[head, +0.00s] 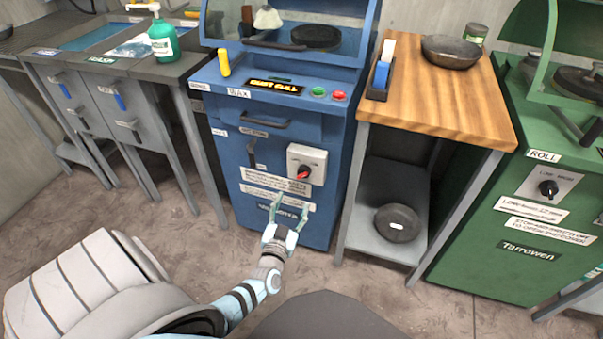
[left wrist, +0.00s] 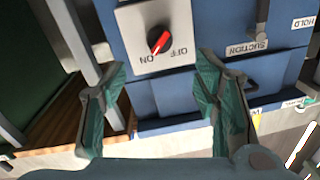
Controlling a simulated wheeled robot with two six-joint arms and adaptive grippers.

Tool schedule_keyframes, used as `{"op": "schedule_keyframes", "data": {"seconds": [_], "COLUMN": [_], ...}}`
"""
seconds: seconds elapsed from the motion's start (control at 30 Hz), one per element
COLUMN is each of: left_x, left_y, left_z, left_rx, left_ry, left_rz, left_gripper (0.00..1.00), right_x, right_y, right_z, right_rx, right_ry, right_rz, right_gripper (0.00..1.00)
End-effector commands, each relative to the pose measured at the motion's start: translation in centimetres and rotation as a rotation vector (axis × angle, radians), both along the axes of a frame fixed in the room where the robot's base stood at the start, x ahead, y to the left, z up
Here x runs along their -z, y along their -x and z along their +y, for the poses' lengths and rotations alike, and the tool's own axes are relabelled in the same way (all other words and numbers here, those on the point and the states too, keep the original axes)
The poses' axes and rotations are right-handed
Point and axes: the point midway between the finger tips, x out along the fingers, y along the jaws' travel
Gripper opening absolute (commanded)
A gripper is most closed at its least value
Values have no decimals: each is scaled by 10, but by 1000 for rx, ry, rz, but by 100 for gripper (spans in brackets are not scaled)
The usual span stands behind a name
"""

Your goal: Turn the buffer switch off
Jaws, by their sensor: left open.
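The switch is a red knob (head: 303,173) on a pale square plate (head: 317,156) on the front of the blue machine (head: 262,140). In the left wrist view the red knob (left wrist: 159,40) sits on its plate (left wrist: 130,25), near the words ON and OFF. Which word it is set to I cannot tell for sure. My left gripper (head: 290,211) is open and empty, just below the switch in the head view. In the left wrist view its two fingers (left wrist: 162,78) stand apart, with the knob between and beyond them, untouched. My right gripper is not in view.
A wooden-topped stand (head: 440,100) is right of the blue machine, with a dark bowl (head: 451,50) on top and a dark round piece (head: 397,222) on its shelf. A green machine (head: 530,215) is far right. A grey sink bench (head: 110,100) is left. The floor in front is clear.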

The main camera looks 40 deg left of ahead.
Motion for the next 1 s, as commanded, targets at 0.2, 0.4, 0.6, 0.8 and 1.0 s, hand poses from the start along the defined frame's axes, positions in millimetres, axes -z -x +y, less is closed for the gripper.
{"op": "schedule_keyframes", "data": {"seconds": [0.2, 0.4, 0.6, 0.8, 1.0], "left_x": [4, 4, 1, 0, 0], "left_y": [-60, -97, -108, -108, -108], "left_z": [26, 42, 46, 46, 46], "left_rx": [1, 2, 3, 3, 3], "left_ry": [-2, -1, 0, 1, 1], "left_rz": [-1, 3, 6, 6, 6], "left_gripper": [55, 55, 55, 55, 25], "right_x": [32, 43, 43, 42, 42], "right_y": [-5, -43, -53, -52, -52], "right_z": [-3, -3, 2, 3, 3], "right_rx": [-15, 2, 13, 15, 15], "right_ry": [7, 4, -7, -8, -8], "right_rz": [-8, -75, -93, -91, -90], "right_gripper": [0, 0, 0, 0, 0]}}
